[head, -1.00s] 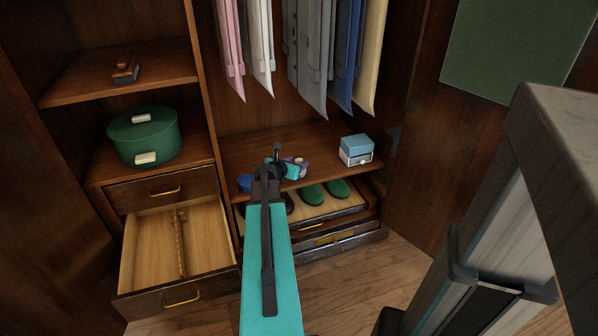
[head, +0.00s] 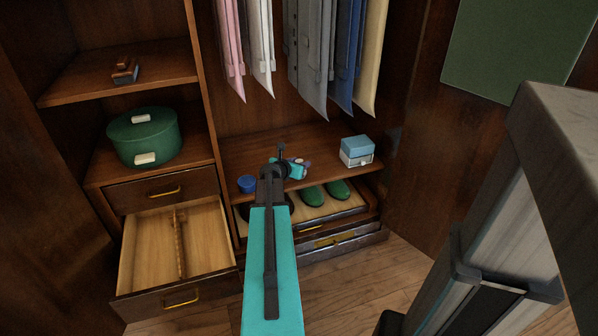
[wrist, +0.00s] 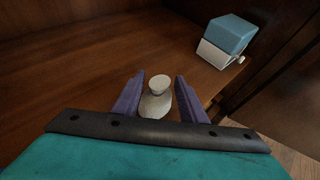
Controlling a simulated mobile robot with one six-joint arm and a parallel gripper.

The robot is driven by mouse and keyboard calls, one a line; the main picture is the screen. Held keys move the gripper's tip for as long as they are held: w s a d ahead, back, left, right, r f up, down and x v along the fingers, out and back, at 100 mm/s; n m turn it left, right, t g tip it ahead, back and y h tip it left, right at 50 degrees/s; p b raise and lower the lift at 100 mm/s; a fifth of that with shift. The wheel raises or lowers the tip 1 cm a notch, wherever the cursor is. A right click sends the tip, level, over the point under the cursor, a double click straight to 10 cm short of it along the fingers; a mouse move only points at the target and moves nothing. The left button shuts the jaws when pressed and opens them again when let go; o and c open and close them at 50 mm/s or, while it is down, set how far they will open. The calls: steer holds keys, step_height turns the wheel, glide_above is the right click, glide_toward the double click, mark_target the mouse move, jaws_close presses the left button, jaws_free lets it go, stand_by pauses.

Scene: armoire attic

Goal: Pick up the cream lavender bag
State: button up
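The cream lavender bag (wrist: 156,103) stands on the wooden shelf in the wrist view, a small pale pouch with a round top above a narrower neck. My gripper (wrist: 159,98) is open, with one purple finger on each side of the bag. A gap shows between the bag and the right finger; the left finger is closer, and I cannot tell if it touches. In the head view my gripper (head: 299,163) is low over the shelf, and the bag cannot be made out behind my arm.
A blue-and-white box (head: 356,151) stands to the right on the shelf (head: 235,155). A round blue item (head: 246,184) lies at the left front. Garments (head: 308,60) hang above. Below, an open drawer holds green shoes (head: 325,192). Another open drawer (head: 150,245) is at left.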

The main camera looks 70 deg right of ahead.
steer(key=c, duration=0.8)
steer(key=shift+c, duration=0.3)
steer(key=shift+r+p, duration=1.75)
steer(key=shift+r, duration=3.3)
